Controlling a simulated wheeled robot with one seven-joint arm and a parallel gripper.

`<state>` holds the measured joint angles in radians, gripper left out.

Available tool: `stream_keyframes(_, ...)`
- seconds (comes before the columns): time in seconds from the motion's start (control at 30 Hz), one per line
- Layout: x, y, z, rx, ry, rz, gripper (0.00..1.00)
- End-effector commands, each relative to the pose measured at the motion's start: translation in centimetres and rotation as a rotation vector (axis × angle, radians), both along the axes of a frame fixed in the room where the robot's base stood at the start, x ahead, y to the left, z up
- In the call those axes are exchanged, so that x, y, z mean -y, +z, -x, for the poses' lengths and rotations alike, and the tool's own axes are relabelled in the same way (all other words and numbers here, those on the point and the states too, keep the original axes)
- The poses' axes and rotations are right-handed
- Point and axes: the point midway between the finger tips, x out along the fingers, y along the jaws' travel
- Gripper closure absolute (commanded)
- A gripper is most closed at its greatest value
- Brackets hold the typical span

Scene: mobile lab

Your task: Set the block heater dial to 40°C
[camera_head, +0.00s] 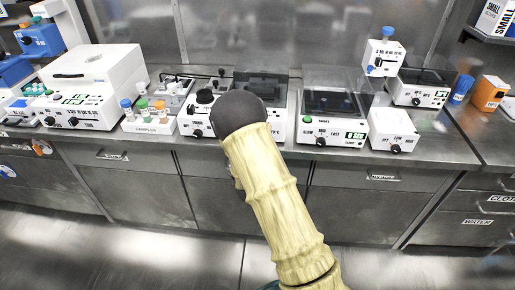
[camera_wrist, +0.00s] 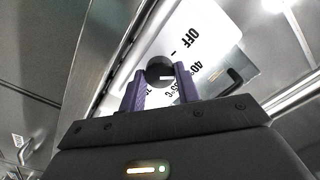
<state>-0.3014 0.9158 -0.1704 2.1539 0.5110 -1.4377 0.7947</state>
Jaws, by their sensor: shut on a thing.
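The block heater's white front panel (camera_wrist: 205,35) fills the middle of the wrist view, with printed OFF, 40 and 55°C marks and a partly hidden mark starting with 7.
To the right stand a white device with a dark top (camera_head: 332,118) and a small white box (camera_head: 393,131). A samples rack (camera_head: 148,124) and a large white device (camera_head: 92,88) stand to the left. The steel bench is crowded, with bare steel along its front edge.

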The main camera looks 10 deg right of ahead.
Motion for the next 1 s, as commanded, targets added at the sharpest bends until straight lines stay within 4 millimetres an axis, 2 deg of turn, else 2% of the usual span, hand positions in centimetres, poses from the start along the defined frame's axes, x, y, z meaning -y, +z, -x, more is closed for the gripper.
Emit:
stream_keyframes(0.03,0.0,-0.55,0.04,0.009,0.0,-0.031,0.91)
stream_keyframes(0.3,-0.01,-0.29,0.04,0.045,0.001,-0.145,0.91)
stream_keyframes(0.83,-0.07,-0.12,0.05,0.051,0.001,-0.172,0.91)
stream_keyframes(0.87,-0.07,-0.12,0.05,0.051,0.001,-0.172,0.62)
stream_keyframes(0.93,-0.05,-0.12,0.05,0.051,0.001,-0.172,0.48)
stream_keyframes(1.0,-0.04,-0.09,0.04,0.052,0.001,-0.171,0.46)
